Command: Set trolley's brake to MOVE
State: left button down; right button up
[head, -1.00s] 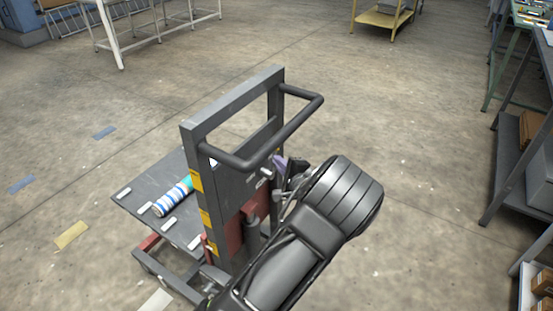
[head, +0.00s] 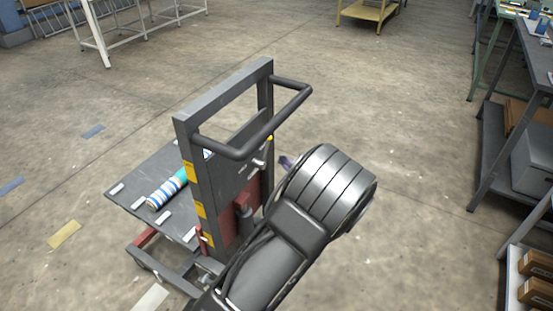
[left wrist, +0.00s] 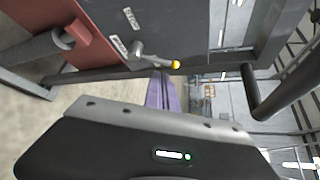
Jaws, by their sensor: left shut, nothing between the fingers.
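The trolley (head: 222,185) is a dark grey frame with a push handle and a flat deck. In the head view the lever (head: 259,162) shows small. My left gripper (left wrist: 163,92) has purple fingers, shut and empty, just below the knob in the left wrist view and apparently apart from it. It also shows in the head view (head: 286,162), partly hidden by my wrist.
A blue-and-white striped roll (head: 167,187) lies on the trolley deck (head: 140,178). The handle bar (head: 262,133) juts out above my left gripper. A grey shelf unit (head: 490,165) stands at right and a yellow stand (head: 368,12) at the back. The floor between is clear.

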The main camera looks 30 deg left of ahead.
pick_arm(q)
jog(key=v, duration=0.5)
jog(key=shift+s+d+r, duration=0.1)
dwell(0.3)
